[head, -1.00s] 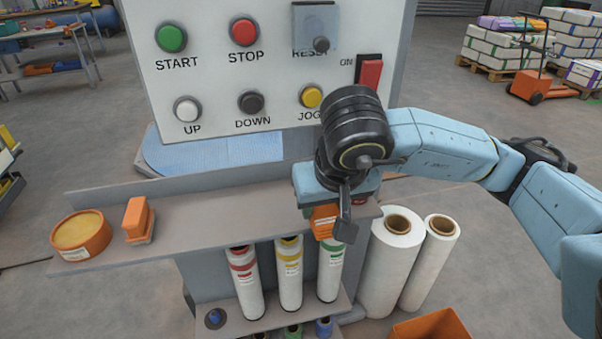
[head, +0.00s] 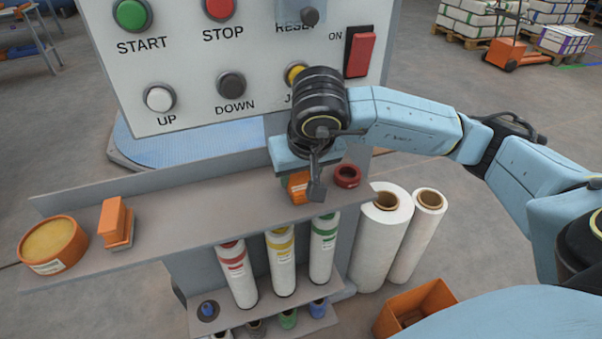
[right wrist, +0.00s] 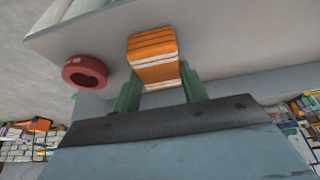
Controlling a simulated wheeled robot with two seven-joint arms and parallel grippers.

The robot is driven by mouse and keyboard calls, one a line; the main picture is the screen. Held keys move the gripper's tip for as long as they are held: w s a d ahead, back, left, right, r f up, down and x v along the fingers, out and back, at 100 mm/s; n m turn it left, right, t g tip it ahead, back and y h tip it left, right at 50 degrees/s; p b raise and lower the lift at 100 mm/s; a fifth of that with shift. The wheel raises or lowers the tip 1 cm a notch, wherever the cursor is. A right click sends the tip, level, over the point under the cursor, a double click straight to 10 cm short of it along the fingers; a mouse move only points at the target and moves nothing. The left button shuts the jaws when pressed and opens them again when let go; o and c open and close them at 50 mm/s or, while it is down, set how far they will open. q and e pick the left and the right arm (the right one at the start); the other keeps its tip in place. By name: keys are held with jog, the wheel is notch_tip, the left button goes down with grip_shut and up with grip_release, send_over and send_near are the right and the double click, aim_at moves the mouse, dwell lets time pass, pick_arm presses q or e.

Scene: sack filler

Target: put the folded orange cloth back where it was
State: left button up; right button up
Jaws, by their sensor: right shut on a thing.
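The folded orange cloth (head: 297,186) is in my right gripper (head: 305,190), at the right part of the grey shelf (head: 190,208) below the control panel. In the right wrist view the cloth (right wrist: 153,58), orange with pale stripes, sits between the two green fingers (right wrist: 158,92). The gripper is shut on it. In the head view the gripper and wrist partly hide the cloth, and I cannot tell whether it touches the shelf. My left gripper is in neither view.
A dark red ring (head: 347,176) lies just right of the cloth. An orange tub (head: 52,245) and an orange block-like brush (head: 116,222) stand at the shelf's left. White tubes (head: 281,262) stand below; white rolls (head: 381,238) stand right. The shelf's middle is clear.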

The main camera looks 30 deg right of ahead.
jog(key=o, duration=0.9)
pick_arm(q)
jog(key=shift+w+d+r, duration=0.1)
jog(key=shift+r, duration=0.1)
pick_arm(e)
jog(key=shift+r, duration=0.25)
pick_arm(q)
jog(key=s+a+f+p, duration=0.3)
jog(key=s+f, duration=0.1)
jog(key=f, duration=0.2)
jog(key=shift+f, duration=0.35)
pick_arm(e)
jog(key=v, duration=1.1)
jog(key=shift+s+r, duration=0.25)
jog(key=shift+s, duration=0.05)
